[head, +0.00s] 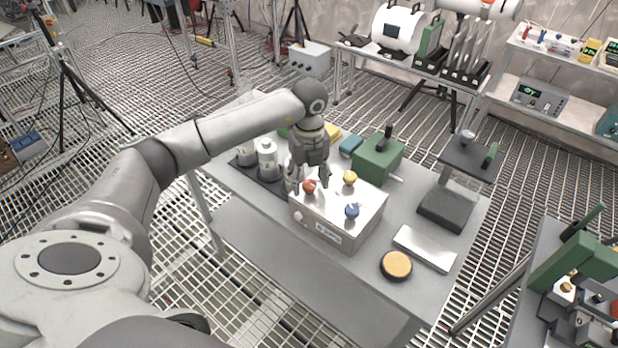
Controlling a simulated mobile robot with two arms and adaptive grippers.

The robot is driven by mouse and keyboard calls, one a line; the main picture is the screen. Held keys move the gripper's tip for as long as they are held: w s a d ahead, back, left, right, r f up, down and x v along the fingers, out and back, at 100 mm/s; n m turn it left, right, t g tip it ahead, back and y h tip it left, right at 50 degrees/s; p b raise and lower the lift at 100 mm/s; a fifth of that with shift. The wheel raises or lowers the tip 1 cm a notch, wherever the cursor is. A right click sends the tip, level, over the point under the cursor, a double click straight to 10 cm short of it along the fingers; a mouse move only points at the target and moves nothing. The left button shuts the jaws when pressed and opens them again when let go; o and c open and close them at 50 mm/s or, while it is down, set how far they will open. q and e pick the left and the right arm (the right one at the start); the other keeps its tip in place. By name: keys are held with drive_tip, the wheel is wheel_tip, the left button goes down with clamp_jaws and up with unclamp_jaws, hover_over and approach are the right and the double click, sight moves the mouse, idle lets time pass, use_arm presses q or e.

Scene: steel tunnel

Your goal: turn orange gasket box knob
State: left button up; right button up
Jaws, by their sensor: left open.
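A pale metal box (330,237) with three knobs on its top stands on the grey table. The orange-red knob (309,187) is on its left side, the yellow knob (349,178) at the back and the blue knob (352,211) at the front right. My left gripper (308,184) points down over the orange-red knob, its open fingers on either side of it. I cannot tell whether they touch it. The fingers hide part of the box top. My right gripper is not in view.
A round black piece with an orange top (397,265) and a white bar (425,249) lie right of the box. A green box (379,158) and a dark stand (447,205) are behind. Light cylinders (267,160) stand left, near my arm.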

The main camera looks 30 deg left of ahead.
sight(309, 182)
use_arm(q)
wheel_tip(309, 182, up, 12)
idle(0.4)
drive_tip(key=shift+f, duration=0.1)
idle(4.1)
